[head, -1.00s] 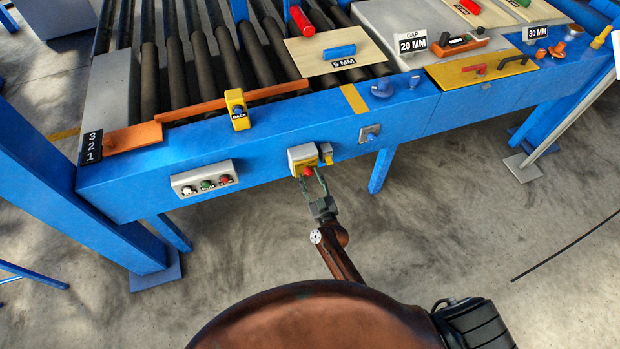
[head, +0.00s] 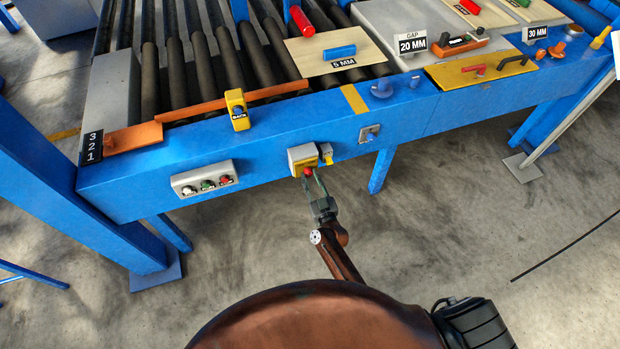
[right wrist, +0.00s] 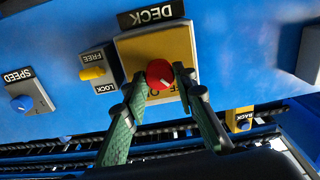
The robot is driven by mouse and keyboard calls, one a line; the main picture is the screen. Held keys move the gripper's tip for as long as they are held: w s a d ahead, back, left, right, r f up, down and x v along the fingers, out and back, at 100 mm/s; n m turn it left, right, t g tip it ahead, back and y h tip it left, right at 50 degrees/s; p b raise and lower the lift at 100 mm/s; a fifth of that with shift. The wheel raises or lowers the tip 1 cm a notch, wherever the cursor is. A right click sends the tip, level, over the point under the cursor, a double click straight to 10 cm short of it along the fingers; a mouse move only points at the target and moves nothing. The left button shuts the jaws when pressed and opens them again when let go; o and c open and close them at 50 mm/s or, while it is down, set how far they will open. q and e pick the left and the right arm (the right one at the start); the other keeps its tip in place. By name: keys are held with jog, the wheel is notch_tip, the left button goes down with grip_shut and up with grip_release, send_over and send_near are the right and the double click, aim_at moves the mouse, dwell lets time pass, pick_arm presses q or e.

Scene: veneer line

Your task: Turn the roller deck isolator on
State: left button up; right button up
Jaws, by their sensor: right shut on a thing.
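The deck isolator is a grey box with a yellow face (head: 297,163) on the front of the blue frame. Its red knob (right wrist: 160,73) sits under the DECK label (right wrist: 151,14) in the right wrist view. My right gripper (head: 311,177) is shut on the red knob, with a green finger at either side of it (right wrist: 161,82). Lettering on the yellow face is partly hidden by knob and fingers. Beside it, a small yellow tab (right wrist: 92,72) sits between FREE and LOCK labels, nearer FREE. My left gripper is not in view.
A button box (head: 204,179) is left of the isolator, and a grey plate with a knob (head: 370,133) is to its right. A yellow BACK switch (head: 238,110) stands above. A SPEED dial (right wrist: 22,103) shows in the wrist view. The floor in front is clear.

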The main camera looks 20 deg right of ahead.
jog(key=m, duration=1.2)
jog(key=shift+f, duration=0.1)
jog(key=shift+m, duration=2.1)
jog(key=o, duration=1.2)
jog(key=shift+c, duration=0.2)
jog(key=s, duration=1.2)
jog(key=shift+d, duration=0.25)
